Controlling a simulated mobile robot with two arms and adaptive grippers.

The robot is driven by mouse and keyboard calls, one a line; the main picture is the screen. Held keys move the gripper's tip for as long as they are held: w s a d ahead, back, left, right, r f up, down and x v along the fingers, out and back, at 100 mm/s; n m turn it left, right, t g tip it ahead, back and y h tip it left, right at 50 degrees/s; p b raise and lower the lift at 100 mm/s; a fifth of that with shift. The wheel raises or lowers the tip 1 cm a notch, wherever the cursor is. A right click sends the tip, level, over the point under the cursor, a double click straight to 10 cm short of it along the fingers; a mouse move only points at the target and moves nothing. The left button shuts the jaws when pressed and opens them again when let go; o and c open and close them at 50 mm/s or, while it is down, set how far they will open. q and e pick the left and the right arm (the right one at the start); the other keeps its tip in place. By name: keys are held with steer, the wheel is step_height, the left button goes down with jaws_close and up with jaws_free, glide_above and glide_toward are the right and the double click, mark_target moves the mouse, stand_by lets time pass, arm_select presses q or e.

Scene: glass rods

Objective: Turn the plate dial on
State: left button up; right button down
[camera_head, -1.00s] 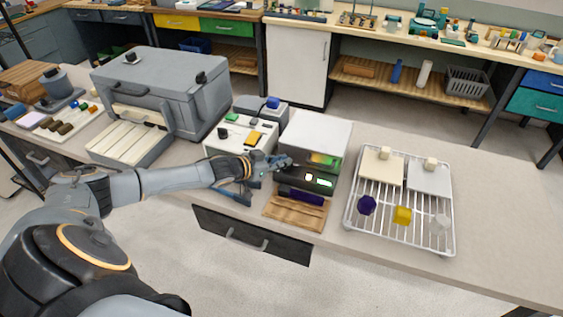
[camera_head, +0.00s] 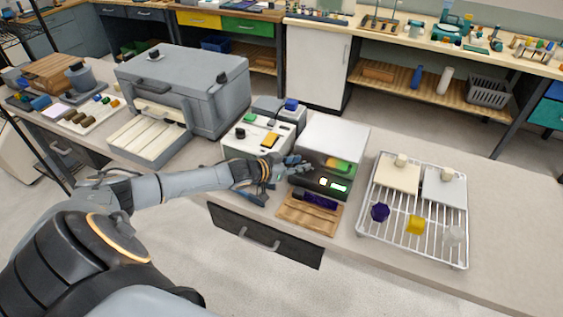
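A light grey box-shaped device (camera_head: 334,137) stands near the middle of the bench, with a dark front, a green-lit slot and bright white and green displays (camera_head: 338,186). Left of it is a white control box (camera_head: 245,143) with a green button, a dark knob (camera_head: 240,133) and a yellow piece (camera_head: 270,139). My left gripper (camera_head: 298,166) is at the device's left front edge, in front of the control box. Its fingers are small and dark against the device, so their opening and any contact are unclear. I cannot tell which control is the plate dial. My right gripper is out of view.
A wooden board with a dark purple bar (camera_head: 320,199) lies just before the device. A white wire rack (camera_head: 405,255) with plates and small coloured pieces stands to the right. A large grey chest (camera_head: 190,80) is at the left. Bench space right of the rack is clear.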

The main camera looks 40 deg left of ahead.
arm_select(q)
steer(key=shift+d+r+n+y+p, duration=0.15)
steer(key=shift+n+y+p, duration=0.45)
steer(key=shift+p, duration=0.4)
steer(key=shift+s+d+n+y+p, duration=0.1)
steer(key=shift+n+y+p, duration=0.5)
steer(key=shift+y+p, duration=0.1)
steer(key=shift+d+f+n+y, duration=0.15)
steer(key=shift+f+n+y, duration=0.05)
steer(key=shift+n+y, duration=0.6)
steer(key=shift+d+n+y+b, duration=0.1)
steer(key=shift+n+y+b, duration=0.5)
steer(key=shift+y, duration=0.5)
steer(key=b+v, duration=0.2)
steer(key=v, duration=1.2)
steer(key=s+d+f+m+g+b, duration=0.1)
steer(key=s+d+f+g, duration=0.1)
steer(key=s+f, duration=0.3)
steer(key=s+d+f+m+g+h+b, duration=0.1)
steer(key=s+d+f+g, duration=0.2)
steer(key=f, duration=0.6)
steer(key=s+d+f+m+g+h+b, duration=0.1)
steer(key=s+d+f+g, duration=0.2)
steer(key=s+d+f, duration=0.3)
steer(key=shift+s+f, duration=0.35)
steer(key=shift+f, duration=0.35)
